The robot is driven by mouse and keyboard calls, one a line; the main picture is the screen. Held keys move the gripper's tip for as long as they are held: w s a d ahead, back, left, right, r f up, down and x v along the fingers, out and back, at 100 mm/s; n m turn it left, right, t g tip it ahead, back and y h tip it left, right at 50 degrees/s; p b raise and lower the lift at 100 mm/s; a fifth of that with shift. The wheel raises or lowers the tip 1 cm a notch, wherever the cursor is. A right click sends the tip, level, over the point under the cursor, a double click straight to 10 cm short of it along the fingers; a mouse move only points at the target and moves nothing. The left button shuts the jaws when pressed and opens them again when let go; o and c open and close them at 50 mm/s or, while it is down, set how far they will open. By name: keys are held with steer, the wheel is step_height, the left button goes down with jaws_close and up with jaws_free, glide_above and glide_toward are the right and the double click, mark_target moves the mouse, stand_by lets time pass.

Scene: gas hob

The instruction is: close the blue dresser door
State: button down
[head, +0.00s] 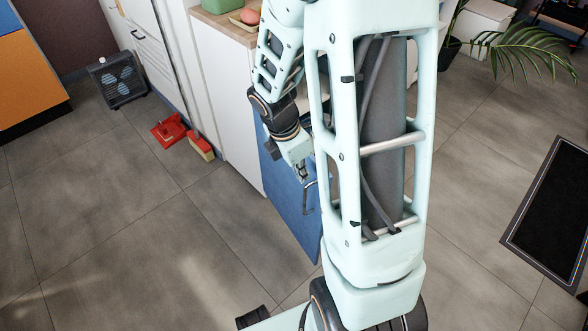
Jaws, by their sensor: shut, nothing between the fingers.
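The blue dresser door (285,210) is in the middle of the head view, low on the right end of the white cabinet. It appears to stand out from the cabinet; my arm hides its right part, so I cannot tell how far it is open. A dark bar handle (309,197) is on its face. My gripper (303,175) is shut and empty, in front of the door's upper part and just above and left of the handle. I cannot tell whether it touches the door.
A red dustpan (168,130) and a red brush (201,146) lie on the floor beside the white cabinet (228,100). A dark fan box (117,80) stands farther back. A dark mat (555,215) lies at right, a potted palm (510,45) behind. Floor at left is clear.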

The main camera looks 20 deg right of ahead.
mark_target(311, 167)
steer(key=shift+w+d+r, duration=0.1)
steer(key=shift+d, duration=0.65)
steer(key=shift+w+d+r, duration=0.1)
steer(key=shift+d, duration=0.6)
